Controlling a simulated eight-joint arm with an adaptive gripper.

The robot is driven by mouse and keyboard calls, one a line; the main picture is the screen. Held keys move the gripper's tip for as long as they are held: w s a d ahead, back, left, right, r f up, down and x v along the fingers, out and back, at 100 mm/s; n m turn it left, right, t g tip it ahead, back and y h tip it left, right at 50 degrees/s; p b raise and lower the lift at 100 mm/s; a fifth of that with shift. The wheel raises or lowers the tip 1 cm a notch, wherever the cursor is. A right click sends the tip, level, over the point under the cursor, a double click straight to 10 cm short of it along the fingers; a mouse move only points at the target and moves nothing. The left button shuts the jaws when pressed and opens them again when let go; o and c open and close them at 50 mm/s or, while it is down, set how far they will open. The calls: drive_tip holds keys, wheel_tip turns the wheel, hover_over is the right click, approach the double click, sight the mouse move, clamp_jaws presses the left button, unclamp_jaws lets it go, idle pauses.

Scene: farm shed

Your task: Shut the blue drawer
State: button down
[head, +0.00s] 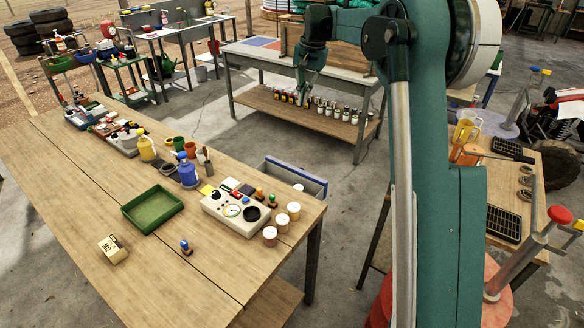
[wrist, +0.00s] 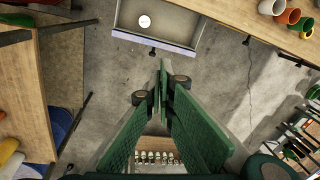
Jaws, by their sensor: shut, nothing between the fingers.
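The blue drawer (head: 297,171) stands pulled open from the far right side of the wooden workbench in the head view. In the wrist view the drawer (wrist: 153,42) is at the top, with a pale blue-edged front and a dark knob (wrist: 152,53). A white round item lies inside it. My gripper (head: 303,98) is shut and empty, hanging beyond the drawer front, apart from it. In the wrist view my gripper (wrist: 162,68) points toward the drawer front, with floor showing between them.
The wooden workbench (head: 75,185) holds a green tray (head: 152,208), a control box (head: 235,213), white jars and bottles. A second table (head: 300,65) with several bottles on its lower shelf stands behind my gripper. Concrete floor is clear between them.

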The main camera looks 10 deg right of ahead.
drive_tip(key=w+f+m+g+b, duration=0.1)
drive_tip(key=w+f, duration=0.4)
drive_tip(key=f, duration=0.6)
drive_tip(key=w+d+f+m+g+b, duration=0.1)
drive_tip(key=w+f, duration=0.5)
drive_tip(key=f, duration=0.5)
drive_tip(key=w+d+f+m+g+b, duration=0.1)
drive_tip(key=w+f, duration=0.4)
drive_tip(key=f, duration=0.6)
drive_tip(key=shift+w+y, duration=0.15)
drive_tip(key=shift+y, duration=0.25)
drive_tip(key=shift+f+b, duration=0.25)
drive_tip(key=shift+b, duration=0.05)
drive_tip(key=s+a+f+b, duration=0.1)
drive_tip(key=s+a+f, duration=0.1)
drive_tip(key=f, duration=0.2)
drive_tip(key=s+a+f+b, duration=0.1)
drive_tip(key=s+a+f, duration=0.1)
drive_tip(key=f, duration=0.3)
drive_tip(key=shift+s+a+f+b, duration=0.2)
drive_tip(key=shift+s+a+b, duration=0.05)
drive_tip(key=shift+s+b, duration=0.05)
